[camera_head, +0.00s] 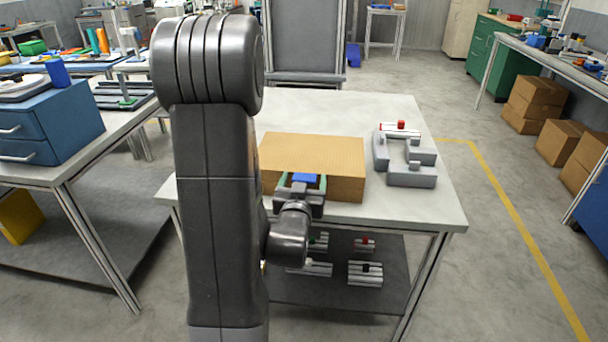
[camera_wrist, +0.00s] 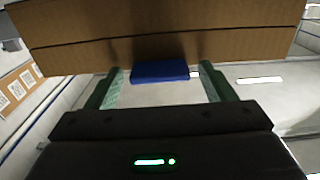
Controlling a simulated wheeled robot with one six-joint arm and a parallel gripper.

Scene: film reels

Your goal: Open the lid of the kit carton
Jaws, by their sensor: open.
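The kit carton (camera_head: 325,150) is a brown cardboard box on the light grey table, with its lid lying flat and shut. A blue tab (camera_head: 305,177) sticks out from its near side; it also shows in the wrist view (camera_wrist: 160,72) below the carton's edge (camera_wrist: 90,52). My gripper (camera_head: 302,182) is at the carton's near side, open, with its green fingers on either side of the tab. In the wrist view my gripper (camera_wrist: 163,82) shows gaps between both fingers and the tab. The fingertips are close to the carton; contact cannot be told.
A grey fixture (camera_head: 406,165) with a red-ended part stands right of the carton on the table (camera_head: 437,208). Several metal parts lie on the lower shelf (camera_head: 385,300). A blue drawer unit (camera_head: 60,125) stands on another bench at left.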

